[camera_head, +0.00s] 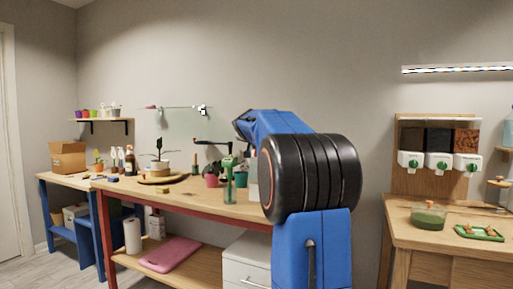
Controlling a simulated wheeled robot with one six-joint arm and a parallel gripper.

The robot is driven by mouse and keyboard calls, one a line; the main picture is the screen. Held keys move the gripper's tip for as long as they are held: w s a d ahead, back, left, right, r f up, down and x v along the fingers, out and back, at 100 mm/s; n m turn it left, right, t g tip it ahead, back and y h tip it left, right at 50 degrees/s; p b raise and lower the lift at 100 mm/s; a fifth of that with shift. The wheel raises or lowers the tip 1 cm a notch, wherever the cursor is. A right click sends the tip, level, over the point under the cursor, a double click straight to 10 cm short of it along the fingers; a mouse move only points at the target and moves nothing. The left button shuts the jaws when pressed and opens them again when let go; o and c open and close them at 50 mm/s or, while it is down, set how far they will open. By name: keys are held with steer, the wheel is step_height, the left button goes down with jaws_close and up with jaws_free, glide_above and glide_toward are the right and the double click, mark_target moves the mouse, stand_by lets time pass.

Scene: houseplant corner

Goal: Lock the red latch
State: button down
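I cannot make out a red latch in this view. My blue arm with its thick black ribbed joint fills the middle and hides part of the workbench and the wall behind it. My gripper does not show, so I cannot see what it is near or whether it holds anything.
A long wooden workbench (222,210) with red legs holds plants and tools. A right-hand table (403,214) carries a green tray (479,232) and bowl (429,217), under a dispenser board (399,183). A cardboard box (68,157) stands left.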

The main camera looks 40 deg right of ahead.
steer(key=shift+w+a+r+n+g, duration=0.15)
steer(key=shift+w+a+n+g, duration=0.1)
steer(key=shift+w+n+g, duration=0.5)
steer(key=shift+s, duration=0.2)
steer(key=c, duration=1.8)
jaws_free()
steer(key=v, duration=1.7)
steer(key=shift+w+a, duration=0.1)
steer(key=shift+a, duration=0.2)
steer(key=s+a+f+n+y, duration=0.3)
steer(key=s+a+f, duration=0.8)
steer(key=f, duration=0.4)
steer(key=s+a+f+n+g+y, duration=0.1)
steer(key=s+a+f+n+y, duration=0.3)
steer(key=s+a+f, duration=0.7)
steer(key=s+a+f+n+g+y, duration=0.1)
steer(key=s+a+f+n+y, duration=0.2)
steer(key=s+a+f, duration=0.8)
steer(key=shift+s+a+f+n+g, duration=0.15)
steer(key=shift+f+n, duration=0.1)
steer(key=shift+f, duration=1.15)
steer(key=shift+w+a+f+n, duration=0.1)
steer(key=shift+a+f+n, duration=0.15)
steer(key=shift+f, duration=1.15)
steer(key=shift+s+a+f+n+g, duration=0.1)
steer(key=shift+f+n, duration=0.15)
steer(key=shift+f, duration=1.15)
